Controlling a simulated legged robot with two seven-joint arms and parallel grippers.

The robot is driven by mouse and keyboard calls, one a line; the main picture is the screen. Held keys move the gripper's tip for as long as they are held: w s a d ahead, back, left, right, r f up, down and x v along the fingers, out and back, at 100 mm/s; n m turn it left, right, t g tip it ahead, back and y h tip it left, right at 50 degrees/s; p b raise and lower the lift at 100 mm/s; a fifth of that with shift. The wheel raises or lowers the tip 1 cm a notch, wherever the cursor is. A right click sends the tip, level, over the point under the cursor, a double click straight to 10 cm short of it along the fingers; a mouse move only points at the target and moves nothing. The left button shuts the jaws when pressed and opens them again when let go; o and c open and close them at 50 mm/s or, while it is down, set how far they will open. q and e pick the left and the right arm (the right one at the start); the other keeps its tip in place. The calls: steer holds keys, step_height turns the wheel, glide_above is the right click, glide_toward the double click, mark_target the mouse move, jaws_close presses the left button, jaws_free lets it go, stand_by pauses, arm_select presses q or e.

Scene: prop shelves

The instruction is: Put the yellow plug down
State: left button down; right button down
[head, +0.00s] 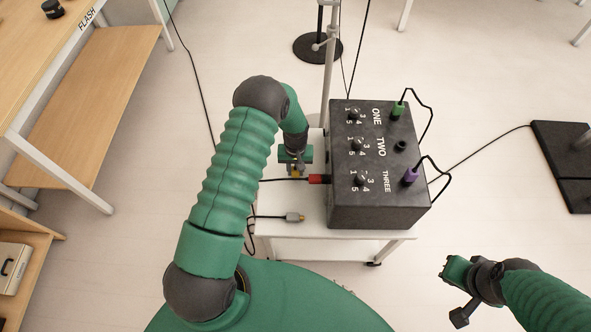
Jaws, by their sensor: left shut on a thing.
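My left gripper (296,160) hangs over the white cart just left of the black box. It is shut on the yellow plug (297,170), of which only small yellow parts show between the fingers. The plug is mostly hidden, and I cannot tell whether it touches the cart top (277,202). My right gripper (449,272) is off to the lower right, away from the cart, and its jaws are too unclear to read.
A grey plug (294,217) lies on the cart's front left. A stand (318,47) is behind; wooden shelves (95,85) are left.

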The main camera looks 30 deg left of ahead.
arm_select(q)
steer(key=shift+f, duration=0.1)
steer(key=c, duration=1.1)
jaws_free()
steer(key=shift+a, duration=0.15)
steer(key=shift+c, duration=0.2)
steer(key=shift+r, duration=0.25)
step_height(320, 180, up, 12)
steer(key=p, duration=0.2)
steer(key=s+d+r+m+t, duration=0.1)
steer(key=s+d+r+m, duration=0.2)
steer(key=s+d+r, duration=0.2)
steer(key=s+d+r+m+t, duration=0.1)
steer(key=s+d+r+m, duration=0.2)
steer(key=s+d+r, duration=0.3)
steer(key=s+r, duration=0.2)
steer(key=s, duration=0.3)
steer(key=shift+d+r+t, duration=0.15)
steer(key=shift+d+t, duration=0.05)
steer(key=shift+t, duration=0.1)
